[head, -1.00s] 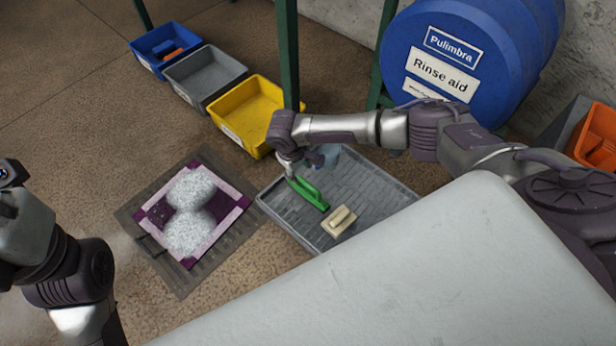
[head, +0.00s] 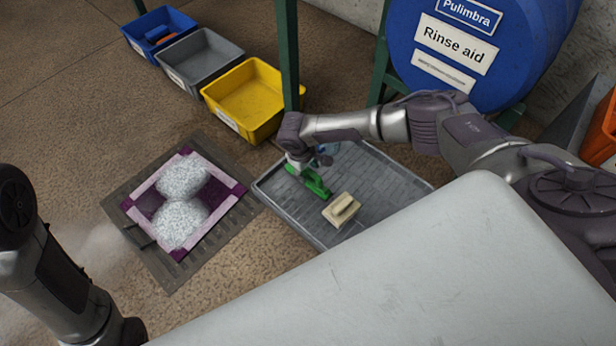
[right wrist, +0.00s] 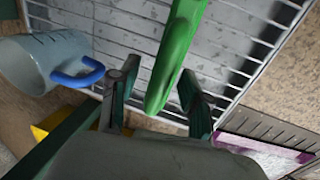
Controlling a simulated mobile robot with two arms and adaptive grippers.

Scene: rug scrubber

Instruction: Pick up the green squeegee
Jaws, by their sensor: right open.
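The green squeegee (head: 318,187) lies in the grey ribbed tray (head: 372,172), near its left side. In the head view my right gripper (head: 303,164) is at the squeegee's far end and partly hides it. In the right wrist view the squeegee (right wrist: 182,45) runs down between the two spread fingers of my right gripper (right wrist: 158,84). Its near end lies between them, with a visible gap on each side. The right gripper is open. In the head view my left arm shows at the left edge, but its gripper is out of the picture.
A clear jug (right wrist: 30,68) with a blue handle stands beside the right gripper. A cream scrubbing block (head: 342,210) lies in the tray. A foam-covered purple rug (head: 225,202) is at left. Yellow (head: 240,130), grey and blue bins stand behind, near a green post (head: 287,60).

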